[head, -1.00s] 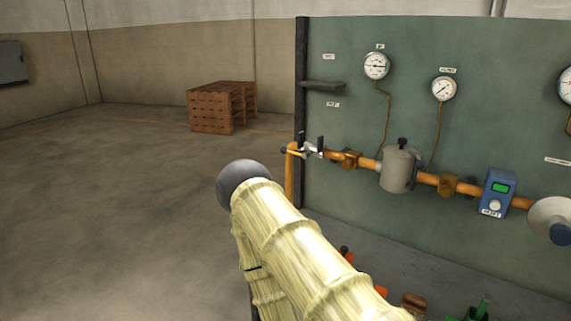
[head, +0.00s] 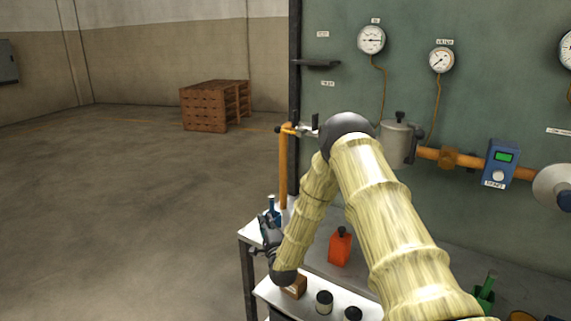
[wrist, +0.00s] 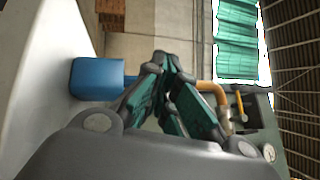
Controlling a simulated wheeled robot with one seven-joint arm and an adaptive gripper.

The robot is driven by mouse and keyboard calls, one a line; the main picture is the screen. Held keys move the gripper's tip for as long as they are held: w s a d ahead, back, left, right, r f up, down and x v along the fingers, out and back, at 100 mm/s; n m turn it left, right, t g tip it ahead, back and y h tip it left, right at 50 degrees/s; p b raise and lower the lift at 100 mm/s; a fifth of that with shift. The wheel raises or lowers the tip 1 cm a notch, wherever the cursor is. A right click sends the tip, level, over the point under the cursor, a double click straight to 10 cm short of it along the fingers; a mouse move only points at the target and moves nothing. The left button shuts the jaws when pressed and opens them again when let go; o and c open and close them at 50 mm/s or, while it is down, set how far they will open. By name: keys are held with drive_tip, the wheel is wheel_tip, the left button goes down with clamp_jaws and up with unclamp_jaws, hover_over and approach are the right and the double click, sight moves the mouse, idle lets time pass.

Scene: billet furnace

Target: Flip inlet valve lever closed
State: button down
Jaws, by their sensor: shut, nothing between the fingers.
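The inlet valve (head: 302,129) sits at the left end of the orange pipe, at the panel's left edge. A small dark upright handle (head: 316,121) shows there beside a pale metal part; which piece is the lever is too small to tell. My arm's dark elbow covers the pipe just right of it. My gripper (head: 268,236) is low and left, below the valve and apart from it, over the bench's left end. In the wrist view my gripper (wrist: 165,62) has its fingertips together, empty. The orange pipe (wrist: 215,92) bends behind the fingers, with a yellowish handle-like part (wrist: 240,105) beside it.
A blue bottle (head: 271,207) stands close to my gripper and shows large in the wrist view (wrist: 98,78). Open floor lies left, with a wooden crate stack (head: 214,106) behind.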

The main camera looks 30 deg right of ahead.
sight(287, 132)
drive_tip(key=d+r+m+t+h+b, duration=0.2)
drive_tip(key=d+r+m+h, duration=0.5)
drive_tip(key=d+r, duration=0.5)
wheel_tip(287, 132, up, 2)
drive_tip(key=w+m+t, duration=0.1)
drive_tip(key=m, duration=0.1)
drive_tip(key=shift+d+m+h, duration=0.2)
drive_tip(key=shift+m+h, duration=0.1)
drive_tip(key=shift+r, duration=0.1)
drive_tip(key=a+r+p+x, duration=0.1)
drive_tip(key=a+p+x, duration=0.1)
drive_tip(key=x, duration=1)
drive_tip(key=shift+w+a+r+p, duration=0.2)
drive_tip(key=shift+r+p, duration=0.3)
drive_tip(key=shift+p, duration=0.15)
drive_tip(key=shift+f+h+b, duration=0.15)
drive_tip(key=shift+h+b, duration=0.15)
drive_tip(key=shift+b, duration=0.5)
drive_tip(key=shift+m+b, duration=0.3)
drive_tip(key=shift+b, duration=0.05)
